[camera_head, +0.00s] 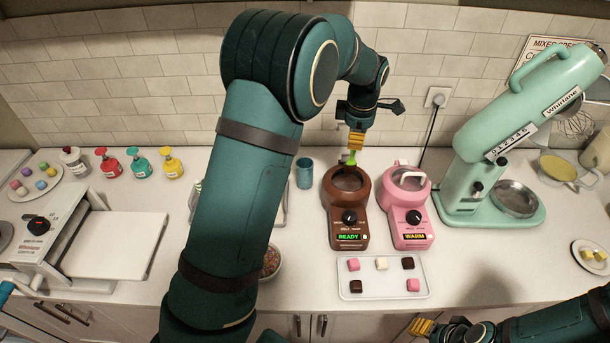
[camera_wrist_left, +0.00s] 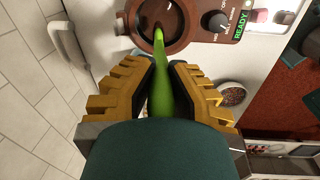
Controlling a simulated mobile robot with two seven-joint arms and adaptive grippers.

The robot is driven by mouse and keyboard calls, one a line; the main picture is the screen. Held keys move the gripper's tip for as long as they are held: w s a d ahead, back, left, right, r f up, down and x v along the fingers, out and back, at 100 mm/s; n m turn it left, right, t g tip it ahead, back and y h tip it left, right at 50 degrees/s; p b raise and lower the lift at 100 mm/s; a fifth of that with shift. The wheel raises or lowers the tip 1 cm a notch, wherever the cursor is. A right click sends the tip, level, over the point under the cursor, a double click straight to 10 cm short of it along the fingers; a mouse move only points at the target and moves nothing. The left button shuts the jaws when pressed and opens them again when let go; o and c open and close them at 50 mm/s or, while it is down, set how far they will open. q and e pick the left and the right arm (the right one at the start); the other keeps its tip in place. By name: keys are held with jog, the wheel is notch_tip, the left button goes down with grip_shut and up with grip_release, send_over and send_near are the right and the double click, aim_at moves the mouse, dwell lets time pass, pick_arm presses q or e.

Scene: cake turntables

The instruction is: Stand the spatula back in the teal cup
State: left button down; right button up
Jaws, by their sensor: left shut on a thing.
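The green spatula (camera_head: 351,158) is held in my left gripper (camera_head: 355,140), which is shut on it above the brown melting pot (camera_head: 336,238). In the left wrist view, the spatula (camera_wrist_left: 162,85) sits between the yellow fingers (camera_wrist_left: 165,92). Its tip appears over the brown pot's bowl (camera_wrist_left: 155,18); I cannot tell whether it touches. The teal cup (camera_head: 305,173) stands upright on the counter, left of the brown pot and the gripper. Its inside is hard to make out. My right gripper (camera_head: 421,327) is low at the front right, its finger gap unclear.
A pink pot (camera_head: 404,217) stands right of the brown one, its display reading WARM. A tray (camera_head: 382,289) of small cubes lies in front. A mint mixer (camera_head: 480,180) stands right. My left arm hides the counter left of the cup and part of a sprinkle bowl (camera_head: 272,263).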

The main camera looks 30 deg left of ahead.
pick_arm(q)
jog(key=s+a+r+t+y+b, duration=0.1)
jog(key=s+a+b, duration=0.1)
jog(key=a, duration=0.5)
jog(key=s+a+r+t+y+b, duration=0.1)
jog(key=a+t+b, duration=0.1)
jog(key=a, duration=0.4)
notch_tip(320, 180, down, 13)
jog(key=b, duration=1)
jog(key=shift+s+g, duration=0.25)
jog(key=shift+g, duration=0.05)
jog(key=shift+f, duration=0.15)
